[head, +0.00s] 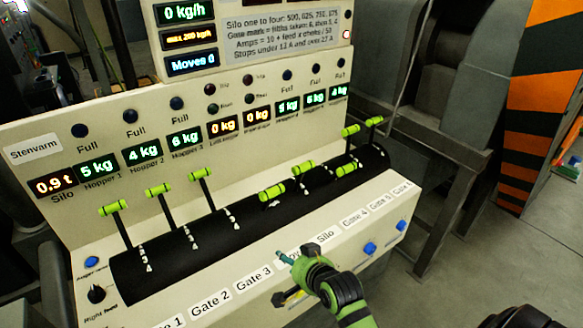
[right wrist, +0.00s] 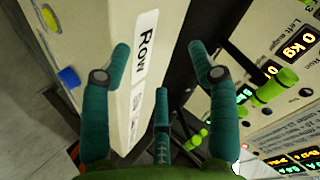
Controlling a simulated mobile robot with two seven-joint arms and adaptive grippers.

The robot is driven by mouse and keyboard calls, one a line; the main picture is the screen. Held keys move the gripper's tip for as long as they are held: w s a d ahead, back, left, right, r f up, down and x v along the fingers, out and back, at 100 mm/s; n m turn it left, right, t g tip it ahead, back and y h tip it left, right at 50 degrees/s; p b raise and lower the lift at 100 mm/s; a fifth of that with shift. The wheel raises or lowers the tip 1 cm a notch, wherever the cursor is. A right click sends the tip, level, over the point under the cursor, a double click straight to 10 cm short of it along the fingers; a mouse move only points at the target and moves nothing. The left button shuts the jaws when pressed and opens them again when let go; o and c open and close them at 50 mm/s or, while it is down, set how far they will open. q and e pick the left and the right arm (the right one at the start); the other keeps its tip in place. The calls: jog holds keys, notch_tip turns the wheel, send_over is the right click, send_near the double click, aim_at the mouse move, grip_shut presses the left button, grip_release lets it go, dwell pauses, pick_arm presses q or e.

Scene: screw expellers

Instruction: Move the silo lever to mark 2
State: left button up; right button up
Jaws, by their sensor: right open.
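The silo lever appears to be the green-handled lever (head: 304,167) near the middle of the black curved lever housing (head: 125,284). The Silo label (head: 326,236) is on the pale front ledge. I cannot read which mark the lever stands at. My right gripper (head: 298,256) is open and empty in front of the ledge, apart from the levers, partly covering the Row label. In the right wrist view its teal fingers (right wrist: 160,66) are spread, with the Row label (right wrist: 145,52) behind them and green lever handles (right wrist: 276,85) to the right. My left gripper is out of view.
The Row lever (head: 272,192) stands left of the silo lever and the Gate 4 lever (head: 346,169) close on its right. Other gate levers (head: 201,173) flank them. Blue buttons (head: 370,248) and a black knob (head: 96,294) stick out from the front. A grey metal frame (head: 455,170) stands right.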

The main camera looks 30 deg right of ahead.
aim_at(304, 169)
jog(key=w+d+r+m+t, duration=0.1)
jog(key=w+r, duration=0.1)
jog(key=w+d+r+m+t, duration=0.1)
jog(key=w+d+r+m, duration=0.1)
jog(key=shift+w+d+m+h, duration=0.1)
jog(key=shift+d+m+h, duration=0.05)
jog(key=shift+m+h, duration=0.2)
jog(key=shift+w+d+r+m+t+h+p, duration=0.35)
jog(key=shift+w+d+r+m+t+h, duration=0.35)
jog(key=shift+w+d+r+m, duration=1.1)
jog(key=shift+w+d+r+m+t+h+p, duration=0.5)
jog(key=shift+w+d+r+m, duration=0.6)
jog(key=shift+w, duration=1.35)
jog(key=shift+w+d+r+m+t+h+p, duration=0.25)
jog(key=shift+w+d+r+m+t+h, duration=0.75)
jog(key=shift+w+d+m, duration=0.8)
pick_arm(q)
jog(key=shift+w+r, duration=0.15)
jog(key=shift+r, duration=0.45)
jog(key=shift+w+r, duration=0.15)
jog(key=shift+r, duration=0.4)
pick_arm(e)
jog(key=shift+w+d+r+n+g, duration=0.2)
jog(key=shift+w+n+g, duration=0.05)
jog(key=shift+w+g, duration=0.05)
grip_shut()
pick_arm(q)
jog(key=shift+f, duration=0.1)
pick_arm(e)
jog(key=shift+d+f, duration=0.1)
